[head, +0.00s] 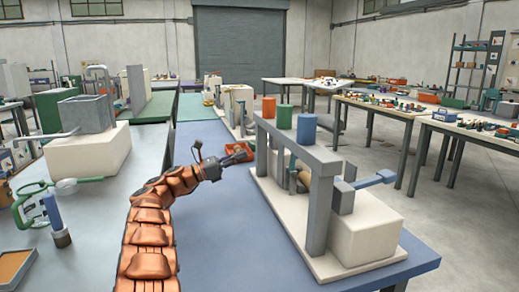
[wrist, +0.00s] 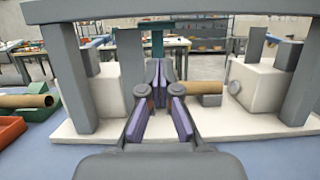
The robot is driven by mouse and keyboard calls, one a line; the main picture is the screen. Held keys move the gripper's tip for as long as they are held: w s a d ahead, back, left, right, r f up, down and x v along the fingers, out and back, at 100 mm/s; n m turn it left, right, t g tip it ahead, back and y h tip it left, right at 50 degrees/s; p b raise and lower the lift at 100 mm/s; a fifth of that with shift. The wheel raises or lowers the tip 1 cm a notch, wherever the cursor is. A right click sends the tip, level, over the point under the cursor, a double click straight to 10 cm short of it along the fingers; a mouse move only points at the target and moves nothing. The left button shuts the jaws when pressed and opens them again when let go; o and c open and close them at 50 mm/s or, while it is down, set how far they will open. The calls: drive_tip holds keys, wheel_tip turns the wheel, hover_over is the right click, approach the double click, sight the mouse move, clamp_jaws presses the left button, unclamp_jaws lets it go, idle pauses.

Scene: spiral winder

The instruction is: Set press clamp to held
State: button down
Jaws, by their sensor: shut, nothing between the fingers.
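The winder is a grey frame (head: 300,150) on a pale base plate (head: 330,262), on a blue table. At its right end a blue-tipped lever (head: 375,180) sticks out from a grey block (head: 343,196) beside a white block. I cannot tell for sure which part is the press clamp. My gripper (head: 246,154) is left of the frame, near an orange-red tray (head: 233,147). In the wrist view my gripper (wrist: 159,66) is shut and empty, pointing between two grey posts. A cardboard tube (wrist: 208,87) shows right of the fingers, partly hidden; contact is unclear.
Another cardboard tube (wrist: 24,101) and a red tray (wrist: 8,132) lie at left in the wrist view. A white block with a grey box (head: 87,114) stands on the left table.

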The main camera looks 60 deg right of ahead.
drive_tip(key=x, duration=1.3)
drive_tip(key=shift+p, duration=0.4)
drive_tip(key=shift+s+d, duration=0.1)
drive_tip(key=shift+d, duration=0.05)
